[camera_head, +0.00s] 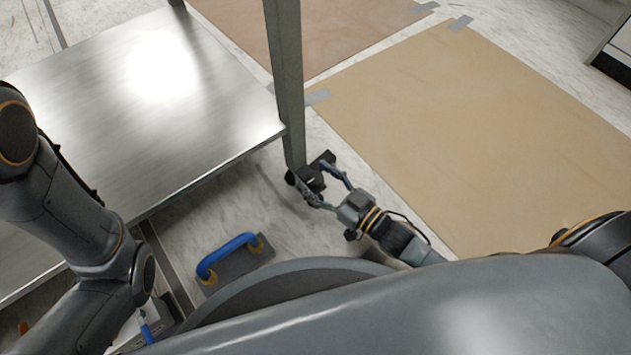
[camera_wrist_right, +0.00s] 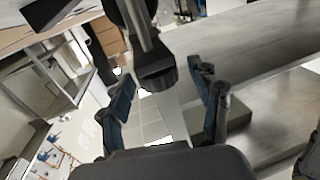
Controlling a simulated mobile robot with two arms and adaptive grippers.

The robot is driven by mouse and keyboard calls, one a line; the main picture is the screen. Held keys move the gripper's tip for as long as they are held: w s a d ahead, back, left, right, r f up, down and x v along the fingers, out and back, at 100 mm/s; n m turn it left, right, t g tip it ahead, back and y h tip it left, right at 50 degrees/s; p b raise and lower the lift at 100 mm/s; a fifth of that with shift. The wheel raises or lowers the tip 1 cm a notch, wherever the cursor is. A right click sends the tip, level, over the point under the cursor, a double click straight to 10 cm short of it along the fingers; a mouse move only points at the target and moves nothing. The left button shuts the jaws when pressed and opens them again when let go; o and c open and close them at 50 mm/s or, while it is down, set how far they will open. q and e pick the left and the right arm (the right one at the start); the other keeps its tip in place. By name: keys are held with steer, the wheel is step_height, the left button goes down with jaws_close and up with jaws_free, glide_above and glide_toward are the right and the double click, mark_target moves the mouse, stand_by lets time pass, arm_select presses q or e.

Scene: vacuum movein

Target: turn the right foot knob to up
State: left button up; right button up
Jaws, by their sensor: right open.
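The right foot knob (camera_head: 311,179) is a small black piece at the bottom of the upright metal leg (camera_head: 287,90), close to the floor. My right gripper (camera_head: 323,184) reaches in from the lower right, with its fingers spread around the knob. In the right wrist view the dark, ridged knob (camera_wrist_right: 157,76) sits at the end of the leg, between the two open fingers (camera_wrist_right: 161,88). A gap shows on each side of it, so I see no clear contact. My left arm shows at the left, but its gripper is not visible.
A steel shelf (camera_head: 150,80) joins the leg on the left. Taped brown floor sheets (camera_head: 470,130) cover the floor to the right, which is otherwise clear.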

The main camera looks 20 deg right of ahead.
steer(key=shift+w+a, duration=0.2)
steer(key=shift+w, duration=0.1)
steer(key=c, duration=1.2)
